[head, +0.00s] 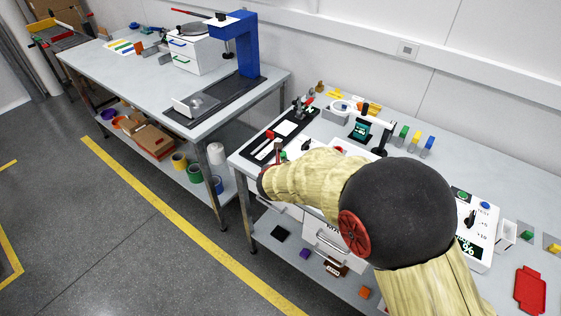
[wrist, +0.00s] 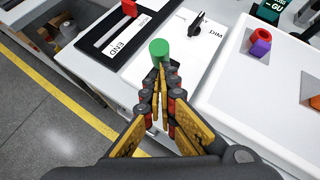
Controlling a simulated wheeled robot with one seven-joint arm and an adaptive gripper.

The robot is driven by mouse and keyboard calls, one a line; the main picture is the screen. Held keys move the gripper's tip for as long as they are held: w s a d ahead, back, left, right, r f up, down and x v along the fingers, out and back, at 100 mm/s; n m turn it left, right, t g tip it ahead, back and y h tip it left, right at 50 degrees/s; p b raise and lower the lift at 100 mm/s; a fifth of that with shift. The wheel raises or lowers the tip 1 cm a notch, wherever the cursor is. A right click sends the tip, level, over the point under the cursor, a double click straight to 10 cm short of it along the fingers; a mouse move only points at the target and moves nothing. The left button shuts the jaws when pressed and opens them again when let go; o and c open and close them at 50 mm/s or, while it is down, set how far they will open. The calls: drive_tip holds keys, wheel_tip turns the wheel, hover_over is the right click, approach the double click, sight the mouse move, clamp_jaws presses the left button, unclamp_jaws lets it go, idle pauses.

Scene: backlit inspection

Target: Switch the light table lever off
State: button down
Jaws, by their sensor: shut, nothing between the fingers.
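A green cylindrical knob (wrist: 159,49), which looks like the lever's grip, stands up from a white panel (wrist: 137,72) beside the bright light table (wrist: 245,98) in the wrist view. Its lower part is hidden behind my fingertips. My gripper (wrist: 161,70) is shut and empty, its fingertips right at the near side of the green knob. I cannot tell whether they touch it. In the head view the green knob (head: 283,156) shows small beside the end of my arm, which hides most of the light table.
A black rotary knob (wrist: 196,23) sits on the white panel behind the lever. A black track with a red slider (wrist: 129,8) lies to the left. Open floor (head: 170,230) lies left of the bench.

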drive_tip(key=shift+w+d+r+m+g+y+p, duration=0.3)
drive_tip(key=shift+w+d+r+g+y+p, duration=0.3)
drive_tip(key=shift+p, duration=0.9)
drive_tip(key=shift+w+d+r+p, duration=0.15)
drive_tip(key=shift+w+p, duration=0.15)
drive_tip(key=shift+p, duration=0.35)
drive_tip(key=shift+w+d+r, duration=0.15)
drive_tip(key=shift+w+d, duration=0.5)
drive_tip(key=shift+w, duration=0.3)
drive_tip(key=shift+r+p, duration=0.15)
drive_tip(key=shift+p, duration=0.2)
drive_tip(key=shift+r+p, duration=0.55)
drive_tip(key=shift+r, duration=0.15)
drive_tip(key=shift+s, duration=0.1)
